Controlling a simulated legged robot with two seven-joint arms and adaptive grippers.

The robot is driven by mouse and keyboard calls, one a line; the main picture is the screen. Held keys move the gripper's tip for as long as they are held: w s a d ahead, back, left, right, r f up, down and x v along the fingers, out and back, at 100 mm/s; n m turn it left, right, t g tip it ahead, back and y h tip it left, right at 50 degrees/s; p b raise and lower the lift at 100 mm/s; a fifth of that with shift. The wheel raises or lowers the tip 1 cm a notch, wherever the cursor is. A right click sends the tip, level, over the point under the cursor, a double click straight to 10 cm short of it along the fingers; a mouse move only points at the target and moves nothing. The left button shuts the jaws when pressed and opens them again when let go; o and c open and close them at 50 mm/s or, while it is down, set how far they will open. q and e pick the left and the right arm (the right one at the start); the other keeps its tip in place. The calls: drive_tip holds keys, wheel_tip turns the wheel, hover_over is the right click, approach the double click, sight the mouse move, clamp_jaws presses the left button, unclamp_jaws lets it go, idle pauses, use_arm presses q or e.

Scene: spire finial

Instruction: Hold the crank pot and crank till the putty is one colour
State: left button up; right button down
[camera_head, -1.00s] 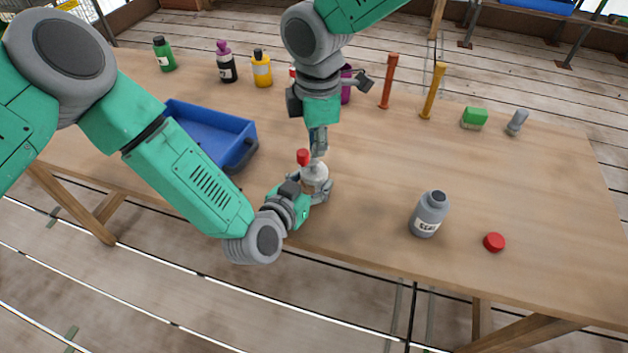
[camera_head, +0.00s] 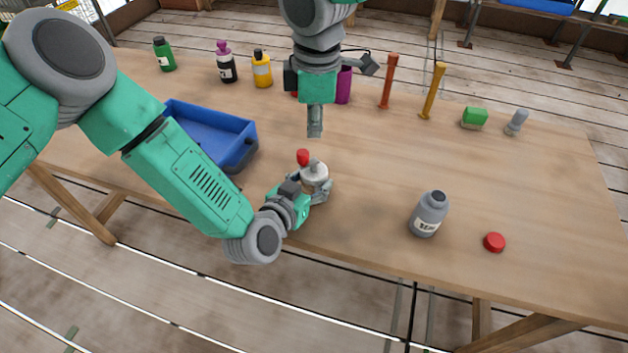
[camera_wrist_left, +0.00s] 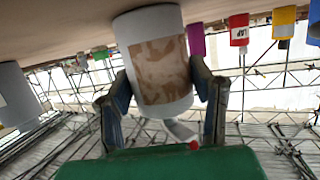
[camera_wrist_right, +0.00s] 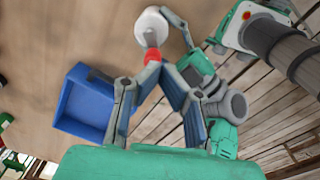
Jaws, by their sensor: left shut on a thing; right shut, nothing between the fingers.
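The crank pot (camera_head: 316,171) stands upright near the table's front edge, white-grey with a red crank knob (camera_head: 303,157) on its upper left. My left gripper (camera_head: 318,190) is shut around the pot's body from the front. In the left wrist view the pot's window (camera_wrist_left: 160,68) shows putty in streaks of lighter and darker brown. My right gripper (camera_head: 315,133) is shut and empty above and behind the pot, apart from the knob. In the right wrist view the red knob (camera_wrist_right: 152,56) appears just beyond its closed fingertips (camera_wrist_right: 160,68).
A blue tray (camera_head: 240,160) lies left of the pot. A grey bottle (camera_head: 429,214) and red cap (camera_head: 494,242) stand to the right. Several bottles, a purple cup (camera_head: 344,88), two posts and a green block (camera_head: 474,118) line the back.

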drive_tip(key=w+a+r+m+t+y, duration=0.15)
drive_tip(key=w+m, duration=0.35)
drive_tip(key=m, duration=0.5)
drive_tip(key=shift+s+x, duration=0.2)
drive_tip(key=shift+x, duration=0.75)
drive_tip(key=shift+s+x, duration=0.2)
drive_tip(key=shift+x, duration=0.8)
drive_tip(key=shift+s+x, duration=0.2)
drive_tip(key=shift+x, duration=0.75)
drive_tip(key=shift+d+f, duration=0.2)
drive_tip(key=shift+f, duration=0.05)
drive_tip(key=shift+x, duration=1.35)
drive_tip(key=shift+s+d, duration=0.15)
drive_tip(key=shift+s, duration=0.15)
